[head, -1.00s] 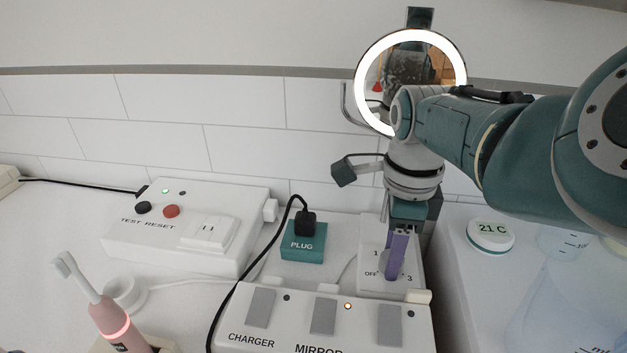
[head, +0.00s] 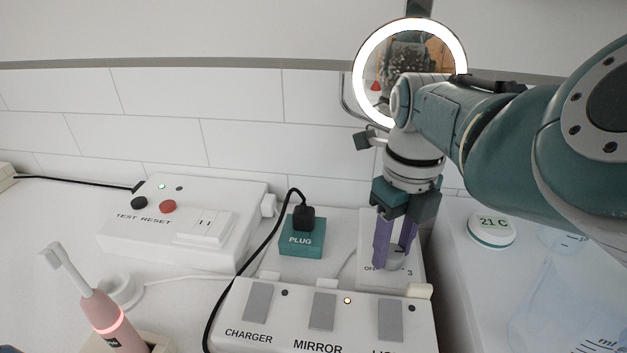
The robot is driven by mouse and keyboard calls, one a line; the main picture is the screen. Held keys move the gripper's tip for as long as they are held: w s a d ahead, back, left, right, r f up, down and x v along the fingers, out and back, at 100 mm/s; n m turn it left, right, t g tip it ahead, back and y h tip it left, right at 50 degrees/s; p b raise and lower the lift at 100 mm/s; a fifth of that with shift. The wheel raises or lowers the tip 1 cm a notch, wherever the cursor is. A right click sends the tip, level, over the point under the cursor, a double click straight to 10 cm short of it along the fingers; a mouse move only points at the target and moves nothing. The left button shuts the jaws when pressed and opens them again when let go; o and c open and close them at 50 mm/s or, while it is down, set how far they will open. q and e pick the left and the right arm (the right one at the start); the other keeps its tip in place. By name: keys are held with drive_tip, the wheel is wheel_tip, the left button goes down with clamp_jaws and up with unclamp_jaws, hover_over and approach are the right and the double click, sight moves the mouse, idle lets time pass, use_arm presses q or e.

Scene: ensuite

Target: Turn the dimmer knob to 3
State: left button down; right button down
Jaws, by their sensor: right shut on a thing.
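The dimmer is a white box (head: 369,226) against the wall, right of centre in the head view. Its grey round knob (head: 397,260) sits between the purple fingers of my right gripper (head: 393,250). The gripper points down from above and is shut on the knob. The "3" shows just right of the knob. The fingers partly cover "OFF" and the other marks, and I cannot make out the knob's pointer. My left gripper is not in view.
A switch strip (head: 260,335) stands in front of the dimmer. A green plug (head: 302,239) with a black cable is to its left, near a test/reset box (head: 130,228). A pink toothbrush (head: 113,322) stands front left. The round mirror (head: 362,62) glows behind my arm.

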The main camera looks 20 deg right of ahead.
drive_tip(key=shift+m, duration=0.8)
drive_tip(key=shift+r, duration=0.1)
drive_tip(key=shift+c, duration=2.1)
unclamp_jaws()
